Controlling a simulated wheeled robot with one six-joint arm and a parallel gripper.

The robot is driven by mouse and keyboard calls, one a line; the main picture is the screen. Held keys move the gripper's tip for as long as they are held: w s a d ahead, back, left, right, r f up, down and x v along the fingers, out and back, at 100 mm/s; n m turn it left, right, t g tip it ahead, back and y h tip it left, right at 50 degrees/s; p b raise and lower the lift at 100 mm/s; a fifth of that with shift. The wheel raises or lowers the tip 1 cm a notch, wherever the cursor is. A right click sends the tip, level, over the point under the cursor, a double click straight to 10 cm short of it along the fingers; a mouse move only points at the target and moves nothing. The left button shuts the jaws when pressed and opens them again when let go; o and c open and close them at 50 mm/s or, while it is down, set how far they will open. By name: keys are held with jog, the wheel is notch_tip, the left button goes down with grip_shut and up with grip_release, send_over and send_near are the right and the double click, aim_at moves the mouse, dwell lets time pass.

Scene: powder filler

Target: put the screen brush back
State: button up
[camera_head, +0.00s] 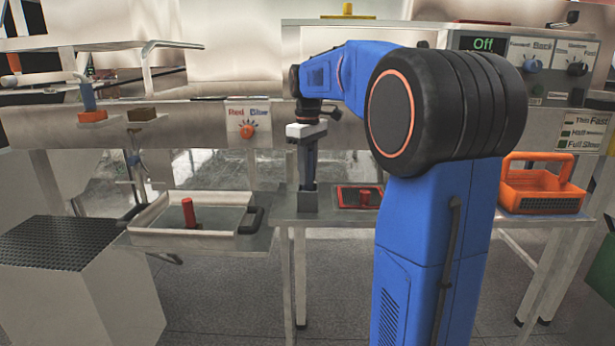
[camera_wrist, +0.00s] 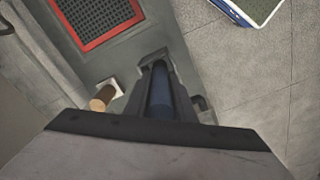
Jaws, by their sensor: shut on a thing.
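My gripper (camera_head: 308,186) points straight down at the grey shelf in the head view. In the wrist view my gripper (camera_wrist: 158,75) is shut on a dark blue, rounded handle (camera_wrist: 161,98), which appears to be the screen brush. The handle runs lengthwise between the fingers. The brush's lower end is hidden by the fingers, and I cannot tell whether it touches the shelf.
A white tray (camera_head: 160,238) with a red upright piece stands left of my gripper. An orange basket (camera_head: 541,184) stands at the right. A blue-handled tool (camera_head: 86,97) stands on an orange block at the upper left. A small brown cylinder (camera_wrist: 103,98) lies close beside my fingers.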

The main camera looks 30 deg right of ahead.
jog(key=shift+f, duration=0.45)
jog(key=shift+f, duration=0.1)
jog(key=o, duration=1.1)
jog(key=shift+c, duration=0.2)
notch_tip(320, 180, up, 12)
jog(key=shift+r, duration=0.1)
